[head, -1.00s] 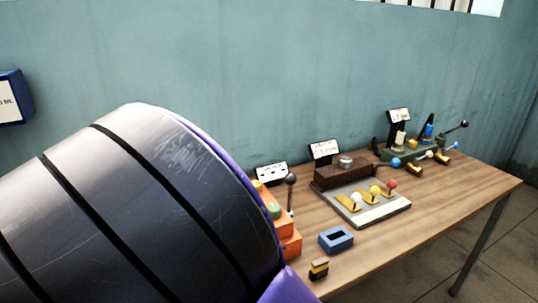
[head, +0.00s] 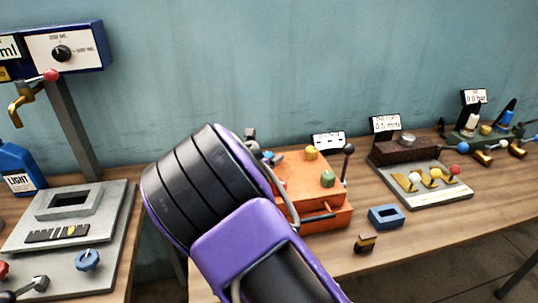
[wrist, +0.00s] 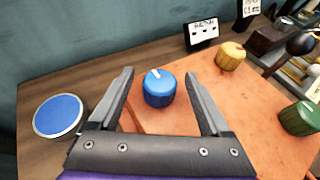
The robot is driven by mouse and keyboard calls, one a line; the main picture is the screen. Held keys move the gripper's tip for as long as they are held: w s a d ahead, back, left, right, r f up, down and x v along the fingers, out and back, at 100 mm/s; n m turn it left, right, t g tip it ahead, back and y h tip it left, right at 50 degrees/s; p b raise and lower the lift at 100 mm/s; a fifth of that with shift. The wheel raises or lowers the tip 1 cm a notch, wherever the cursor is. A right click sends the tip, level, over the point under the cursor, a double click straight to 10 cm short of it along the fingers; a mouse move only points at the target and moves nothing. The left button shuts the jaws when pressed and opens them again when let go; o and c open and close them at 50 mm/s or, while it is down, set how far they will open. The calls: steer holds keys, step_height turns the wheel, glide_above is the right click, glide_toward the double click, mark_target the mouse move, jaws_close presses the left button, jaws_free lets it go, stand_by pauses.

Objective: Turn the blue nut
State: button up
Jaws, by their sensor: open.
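The blue nut (wrist: 159,92) is a round, knurled blue cap with a white mark on top. It sits on the orange block (wrist: 200,120), near its left end. In the wrist view my gripper (wrist: 158,76) is open, with one finger on each side of the nut and gaps on both sides. I cannot tell how far the fingertips are above the block. In the head view my arm hides most of the nut and the gripper; the orange block (head: 318,210) shows right of the arm.
A yellow nut (wrist: 230,56) and a green nut (wrist: 301,118) stand on the same block, with a black-knobbed lever (head: 347,162) beside them. A blue-topped round disc (wrist: 59,114) lies left of the block. A blue hollow block (head: 386,217) is on the table.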

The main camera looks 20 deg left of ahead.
steer(key=shift+w+f, duration=0.15)
steer(key=shift+w, duration=0.2)
jaws_close()
steer(key=shift+m+h+b, duration=0.35)
steer(key=shift+m+h, duration=0.25)
steer(key=shift+h, duration=0.4)
steer(key=m+g+h, duration=0.1)
steer(key=m+h, duration=0.3)
steer(key=shift+g+p, duration=0.35)
steer(key=shift+g, duration=0.05)
steer(key=shift+f+m+g+h, duration=0.1)
steer(key=shift+m+g+h, duration=0.9)
steer(key=shift+m+h, duration=0.45)
steer(key=shift+m+g+h, duration=0.35)
steer(key=shift+m+g, duration=0.05)
steer(key=shift+m, duration=0.15)
